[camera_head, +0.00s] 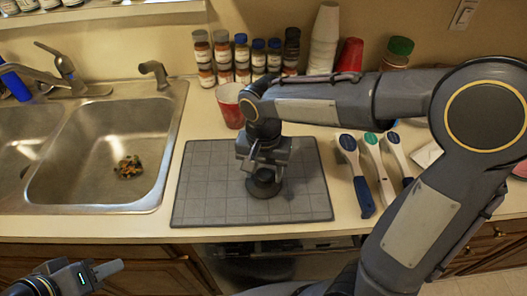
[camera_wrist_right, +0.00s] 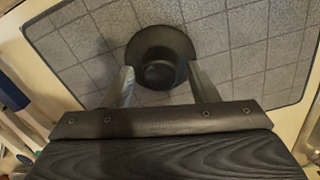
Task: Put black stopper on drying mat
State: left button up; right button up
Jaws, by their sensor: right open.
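The black stopper (camera_head: 263,186) is a round dark disc with a knob, resting on the grey drying mat (camera_head: 205,190). In the right wrist view the stopper (camera_wrist_right: 143,46) lies on the mat (camera_wrist_right: 230,60), just beyond the fingertips. My right gripper (camera_head: 263,168) is directly above the stopper and partly hides it in the head view. In its wrist view the right gripper (camera_wrist_right: 159,85) has its fingers apart on either side of the knob, with nothing clearly held between them. My left gripper (camera_head: 98,272) is at the bottom left, in front of the counter; its finger opening is unclear.
The double metal sink (camera_head: 95,150) with food scraps (camera_head: 128,167) is left of the mat. A red cup (camera_head: 230,104) stands behind the mat. Brushes (camera_head: 355,175) lie to its right, under my right arm. Spice jars (camera_head: 242,58) and stacked cups (camera_head: 325,40) line the wall.

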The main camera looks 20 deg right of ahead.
aim_at(264, 175)
notch_tip(264, 175, up, 10)
jog(key=r, duration=0.1)
jog(key=s+d+f+n+t+y, duration=0.2)
jog(key=s+d+f+t, duration=0.1)
jog(key=s, duration=0.4)
jog(key=s+d+f+n+t+y, duration=0.1)
jog(key=s+d+f+n+t, duration=0.1)
jog(key=s, duration=0.5)
jog(key=shift+s+d+f+t+y, duration=0.3)
jog(key=shift+d+f+t+y, duration=0.1)
jog(key=shift+d+f, duration=0.45)
